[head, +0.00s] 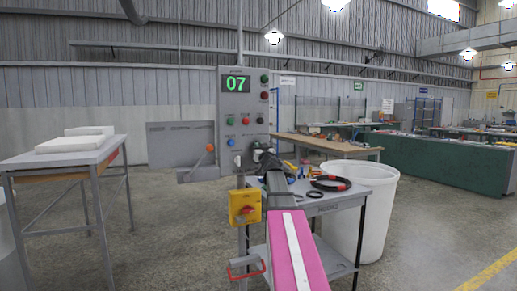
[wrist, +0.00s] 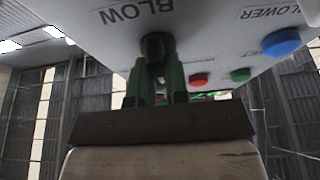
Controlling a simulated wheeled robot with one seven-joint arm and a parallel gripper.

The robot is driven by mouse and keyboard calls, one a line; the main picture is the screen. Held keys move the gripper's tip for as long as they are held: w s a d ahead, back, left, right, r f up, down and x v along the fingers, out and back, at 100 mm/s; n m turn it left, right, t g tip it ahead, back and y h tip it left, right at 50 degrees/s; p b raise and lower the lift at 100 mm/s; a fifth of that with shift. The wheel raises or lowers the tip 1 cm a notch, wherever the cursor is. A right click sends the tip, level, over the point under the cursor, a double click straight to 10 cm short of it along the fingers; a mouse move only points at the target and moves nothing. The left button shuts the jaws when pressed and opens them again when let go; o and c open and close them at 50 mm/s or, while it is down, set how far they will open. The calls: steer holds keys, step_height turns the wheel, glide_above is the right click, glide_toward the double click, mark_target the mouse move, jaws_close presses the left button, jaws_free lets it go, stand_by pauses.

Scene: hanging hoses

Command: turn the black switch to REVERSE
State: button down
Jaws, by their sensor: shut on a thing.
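The black switch (wrist: 155,45) sticks out of the pale panel face, beside the upside-down word BLOW in the wrist view. My gripper (wrist: 157,78) has its two green fingers on either side of the switch and is shut on it. The switch's pointer and the REVERSE marking cannot be made out. In the head view my gripper (head: 256,150) is at the lower right of the grey control panel (head: 226,105), and my arm and gripper hide the switch there.
The panel carries a green 07 display (head: 236,84) and several coloured buttons; a blue button (wrist: 281,42), a green one (wrist: 240,75) and a red one (wrist: 199,80) are near my gripper.

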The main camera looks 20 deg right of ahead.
steer(key=shift+n, duration=0.4)
steer(key=n+y, duration=0.2)
steer(key=n, duration=0.2)
steer(key=n+g+y, duration=0.1)
steer(key=n+y, duration=0.1)
steer(key=n, duration=0.1)
steer(key=n+g+y, duration=0.1)
steer(key=n, duration=0.3)
steer(key=shift+n+y, duration=0.3)
steer(key=shift+y, duration=0.1)
steer(key=shift+n+g, duration=0.3)
steer(key=c, duration=1.1)
jaws_free()
steer(key=v, duration=1.1)
steer(key=shift+w+f, duration=0.1)
